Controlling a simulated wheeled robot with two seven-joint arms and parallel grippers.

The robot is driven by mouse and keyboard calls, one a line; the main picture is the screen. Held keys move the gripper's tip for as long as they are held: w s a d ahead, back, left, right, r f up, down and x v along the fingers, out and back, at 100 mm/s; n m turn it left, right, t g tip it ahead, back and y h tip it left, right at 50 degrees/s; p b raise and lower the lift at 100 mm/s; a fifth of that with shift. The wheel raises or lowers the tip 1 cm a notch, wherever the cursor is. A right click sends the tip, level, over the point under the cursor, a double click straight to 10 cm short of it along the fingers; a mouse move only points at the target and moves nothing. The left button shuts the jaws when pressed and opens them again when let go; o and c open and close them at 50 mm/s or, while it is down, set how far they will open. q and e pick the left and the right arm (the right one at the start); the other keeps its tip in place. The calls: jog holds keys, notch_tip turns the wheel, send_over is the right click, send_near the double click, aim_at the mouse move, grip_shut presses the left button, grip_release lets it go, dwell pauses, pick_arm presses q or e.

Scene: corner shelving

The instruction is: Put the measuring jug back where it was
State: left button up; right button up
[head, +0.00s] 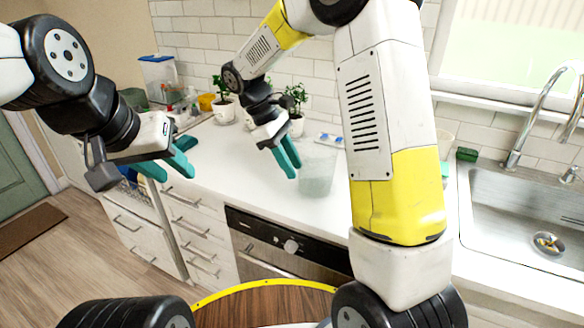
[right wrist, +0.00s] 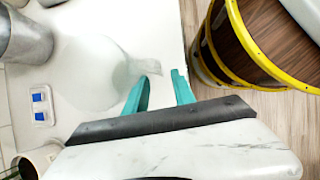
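The measuring jug (head: 317,172) is a clear, faintly tinted vessel standing on the white counter, partly behind my right arm in the head view. It also shows in the right wrist view (right wrist: 95,75), where its narrow projecting part reaches close to one fingertip. My right gripper (head: 293,172) is open beside the jug, on its left in the head view. Its teal fingers stand apart in the right wrist view (right wrist: 164,72), with nothing clearly between them. I cannot tell whether a finger touches the jug. My left gripper (head: 188,158) is open and empty, left of the counter's front edge.
Potted plants (head: 224,108) and a blue-and-white pack (head: 330,139) stand towards the back wall. A sink (head: 520,225) with a tap (head: 540,115) is at right. The counter's front left is clear.

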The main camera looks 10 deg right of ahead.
jog(key=v, duration=0.6)
jog(key=s+d+r+m+t+y, duration=0.3)
jog(key=s+d+m+t, duration=0.1)
jog(key=s, duration=0.5)
jog(key=s+d+r+m+t+y, duration=0.4)
jog(key=s+m, duration=0.3)
jog(key=s, duration=0.2)
jog(key=shift+s+d+m, duration=0.15)
jog(key=shift+s+m, duration=0.15)
jog(key=shift+s, duration=0.1)
